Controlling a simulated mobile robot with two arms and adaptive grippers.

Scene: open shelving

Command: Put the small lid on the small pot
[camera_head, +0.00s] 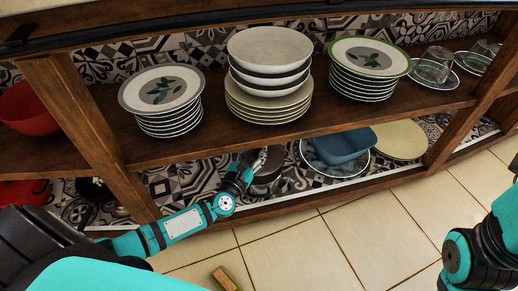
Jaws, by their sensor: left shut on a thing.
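My left gripper (254,161) reaches into the lower shelf bay, below the middle plank. It is shut on what looks like the small lid, which is mostly hidden by the fingers and the shelf. A small dark brownish pot (268,174) is right beside the fingertips, partly covered by the gripper and the plank. I cannot tell whether lid and pot touch. My right arm shows at the right edge, but its gripper is not in view.
A blue bowl (344,146) on a plate and a beige round board (400,139) lie right of the pot. Stacked plates (160,88) and bowls (270,48) stand on the plank above. A wooden post (88,115) is at left. A small wooden piece (225,279) lies on the tiled floor.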

